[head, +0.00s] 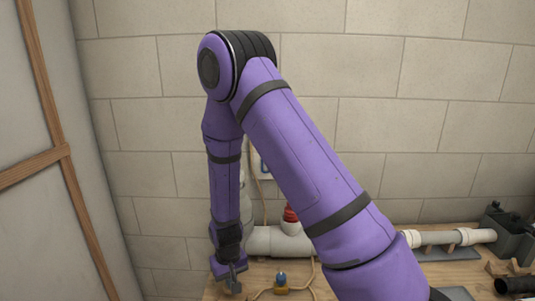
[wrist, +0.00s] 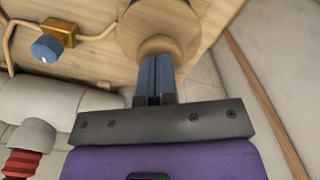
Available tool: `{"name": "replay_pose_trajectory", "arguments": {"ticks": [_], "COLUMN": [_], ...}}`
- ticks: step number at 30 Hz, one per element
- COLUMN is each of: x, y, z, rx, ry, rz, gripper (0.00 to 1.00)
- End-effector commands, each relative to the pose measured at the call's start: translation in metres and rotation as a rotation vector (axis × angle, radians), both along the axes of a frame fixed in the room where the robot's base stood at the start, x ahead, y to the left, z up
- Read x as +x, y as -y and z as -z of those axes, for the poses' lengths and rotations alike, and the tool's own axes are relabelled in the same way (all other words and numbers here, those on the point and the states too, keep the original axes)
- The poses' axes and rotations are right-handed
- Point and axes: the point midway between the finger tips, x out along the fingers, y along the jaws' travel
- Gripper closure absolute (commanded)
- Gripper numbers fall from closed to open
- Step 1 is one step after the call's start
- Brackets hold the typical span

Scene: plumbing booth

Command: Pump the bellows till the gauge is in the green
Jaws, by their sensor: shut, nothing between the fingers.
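My gripper (head: 234,286) points down at the bench's left end, its fingers shut and empty. In the wrist view its blue fingers (wrist: 156,62) are together, with tips over or against a round wooden knob (wrist: 160,46) on a wooden disc (wrist: 150,22). This looks like the bellows top; I cannot tell if they touch. The disc does not show in the head view. A white plate (head: 264,168) on the wall, perhaps the gauge, is mostly hidden behind my arm, and no needle can be read.
A brass valve with a blue knob (head: 281,278) sits right of my gripper. A grey pipe (head: 264,242) with a red ribbed part (head: 291,214) lies behind. A white-collared pipe (head: 440,238) is farther right. A wood-framed panel (head: 62,150) bounds the left side.

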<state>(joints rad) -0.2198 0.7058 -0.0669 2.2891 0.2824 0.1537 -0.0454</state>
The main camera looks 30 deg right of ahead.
Motion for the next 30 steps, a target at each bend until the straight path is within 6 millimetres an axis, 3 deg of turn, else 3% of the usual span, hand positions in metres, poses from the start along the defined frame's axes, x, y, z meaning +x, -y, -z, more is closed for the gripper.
{"name": "replay_pose_trajectory", "arguments": {"ticks": [14, 30], "x": [0.0, 0.001], "y": [0.0, 0.0], "z": [0.017, -0.018], "rx": [-0.001, 0.0], "ry": [0.001, 0.003], "rz": [0.0, 0.0], "gripper": [1.0, 1.0]}}
